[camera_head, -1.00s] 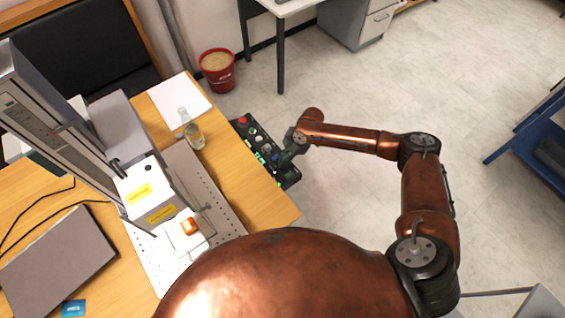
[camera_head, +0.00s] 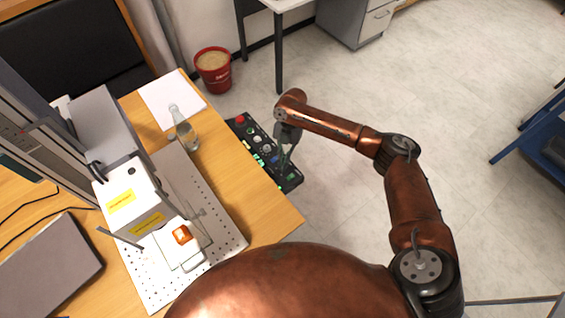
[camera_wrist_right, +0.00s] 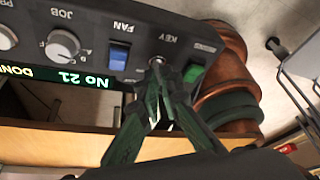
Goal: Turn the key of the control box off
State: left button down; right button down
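The control box (camera_head: 251,142) is a long black panel with knobs, buttons and lit displays at the table's right edge. In the right wrist view its panel (camera_wrist_right: 189,30) appears upside down. The key switch (camera_wrist_right: 157,61) lies under the KEY label, between the blue FAN switch and a green button. My right gripper (camera_head: 287,150) is over the box. In the right wrist view the fingertips of my right gripper (camera_wrist_right: 157,80) come close together right at the key switch. The fingers partly hide the key, so its angle and the grip on it are unclear. My left gripper is out of view.
The laser marker (camera_head: 132,200) stands on the wooden table, with an orange piece (camera_head: 182,235) on its perforated plate. The floor right of the table is clear around my arm.

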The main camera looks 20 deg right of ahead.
jog(key=shift+f+n+h+b, duration=0.1)
jog(key=shift+n+h+b, duration=0.35)
jog(key=shift+n, duration=0.65)
jog(key=c, duration=2.2)
grip_release()
jog(key=shift+g, duration=0.3)
jog(key=shift+o, duration=0.2)
jog(key=v, duration=1.2)
jog(key=shift+s, duration=0.1)
